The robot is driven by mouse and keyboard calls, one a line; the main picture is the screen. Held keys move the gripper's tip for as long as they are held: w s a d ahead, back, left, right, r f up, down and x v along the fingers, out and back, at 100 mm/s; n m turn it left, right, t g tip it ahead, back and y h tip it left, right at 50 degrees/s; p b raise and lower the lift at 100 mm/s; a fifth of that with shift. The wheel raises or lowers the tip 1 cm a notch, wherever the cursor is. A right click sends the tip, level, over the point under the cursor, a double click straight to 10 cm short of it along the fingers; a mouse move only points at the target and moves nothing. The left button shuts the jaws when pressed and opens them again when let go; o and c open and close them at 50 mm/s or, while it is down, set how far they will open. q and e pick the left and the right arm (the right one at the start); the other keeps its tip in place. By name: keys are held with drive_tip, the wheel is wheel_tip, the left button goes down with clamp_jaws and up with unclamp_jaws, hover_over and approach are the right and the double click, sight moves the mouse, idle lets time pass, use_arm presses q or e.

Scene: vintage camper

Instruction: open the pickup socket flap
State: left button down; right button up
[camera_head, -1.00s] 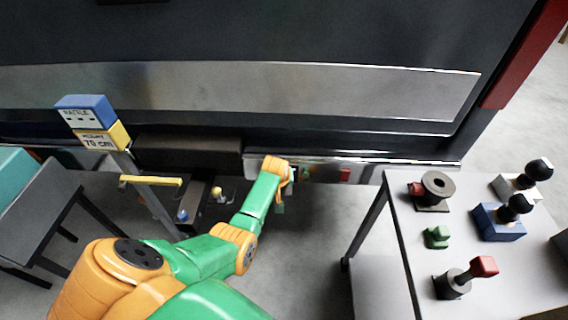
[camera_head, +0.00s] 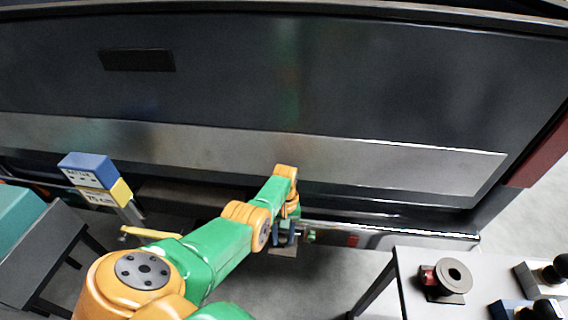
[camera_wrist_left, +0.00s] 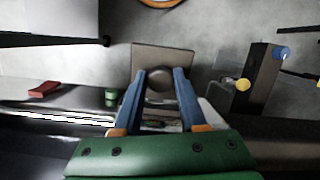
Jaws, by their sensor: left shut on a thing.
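My left gripper (camera_head: 285,236) is at the vehicle's lower rear edge, with its arm coming in from the left. In the left wrist view its two blue fingers (camera_wrist_left: 166,75) are shut on a dark rounded part (camera_wrist_left: 160,82). A flat grey-brown square plate (camera_wrist_left: 147,56), which looks like the socket flap, stands out just beyond the fingertips. In the head view the plate (camera_head: 284,251) shows small below the gripper. Its hinge and the socket face are hidden by the fingers and gripper body. My right gripper is not in view.
A red block (camera_wrist_left: 44,89) and a small green piece (camera_wrist_left: 111,96) sit along the bumper beside the gripper. A table (camera_head: 408,282) with fittings stands at right.

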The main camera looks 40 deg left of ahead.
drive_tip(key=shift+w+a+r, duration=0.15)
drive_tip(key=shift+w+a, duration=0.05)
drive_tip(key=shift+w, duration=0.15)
use_arm(q)
drive_tip(key=shift+c, duration=2.3)
unclamp_jaws()
drive_tip(key=shift+w+a, duration=0.1)
drive_tip(key=shift+r, duration=0.1)
drive_tip(key=p+v, duration=0.2)
drive_tip(key=v, duration=0.4)
drive_tip(key=shift+w+r+p, duration=0.2)
drive_tip(key=shift+r+p, duration=0.1)
drive_tip(key=shift+r, duration=0.15)
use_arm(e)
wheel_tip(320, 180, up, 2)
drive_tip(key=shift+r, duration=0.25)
use_arm(q)
drive_tip(key=shift+a, duration=0.1)
